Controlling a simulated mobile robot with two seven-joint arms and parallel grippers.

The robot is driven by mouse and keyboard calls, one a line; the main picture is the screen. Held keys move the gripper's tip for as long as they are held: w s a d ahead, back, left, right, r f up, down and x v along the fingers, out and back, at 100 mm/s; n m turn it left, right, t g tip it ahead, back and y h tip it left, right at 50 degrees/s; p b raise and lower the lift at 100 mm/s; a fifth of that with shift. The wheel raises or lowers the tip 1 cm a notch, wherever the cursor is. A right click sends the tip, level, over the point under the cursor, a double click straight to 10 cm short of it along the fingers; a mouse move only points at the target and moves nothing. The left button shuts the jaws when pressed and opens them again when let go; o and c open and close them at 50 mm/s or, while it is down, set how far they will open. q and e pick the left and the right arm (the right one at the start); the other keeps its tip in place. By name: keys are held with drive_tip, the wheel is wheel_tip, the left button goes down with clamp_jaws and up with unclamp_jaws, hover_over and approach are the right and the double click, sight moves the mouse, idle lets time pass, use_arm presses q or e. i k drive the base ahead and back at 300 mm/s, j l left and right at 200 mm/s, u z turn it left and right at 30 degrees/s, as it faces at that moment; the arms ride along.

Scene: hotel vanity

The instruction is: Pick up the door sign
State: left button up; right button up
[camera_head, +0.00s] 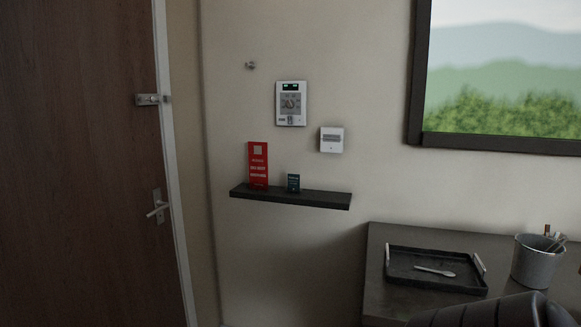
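The door sign (258,166) is a tall, narrow red card with white lettering and a pale square near its top. It stands upright at the left part of a dark wall shelf (325,200), close to the wall. Its lower edge meets the shelf. Neither of my grippers shows in the head view, so I cannot see where they are relative to the sign.
A small dark teal card (293,183) stands right of the sign. Above are a thermostat panel (291,103), a white switch (332,140) and a wall hook (251,65). A brown door (80,170) is left. A desk (390,240) holds a tray (400,279) with a spoon and a grey bucket (534,265).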

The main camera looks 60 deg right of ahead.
sight(258, 165)
drive_tip(key=z, duration=1.8)
drive_tip(key=i+j+u, duration=0.2)
drive_tip(key=i+u, duration=0.2)
drive_tip(key=i, duration=0.15)
drive_tip(key=i+u, duration=0.4)
drive_tip(key=i, duration=0.1)
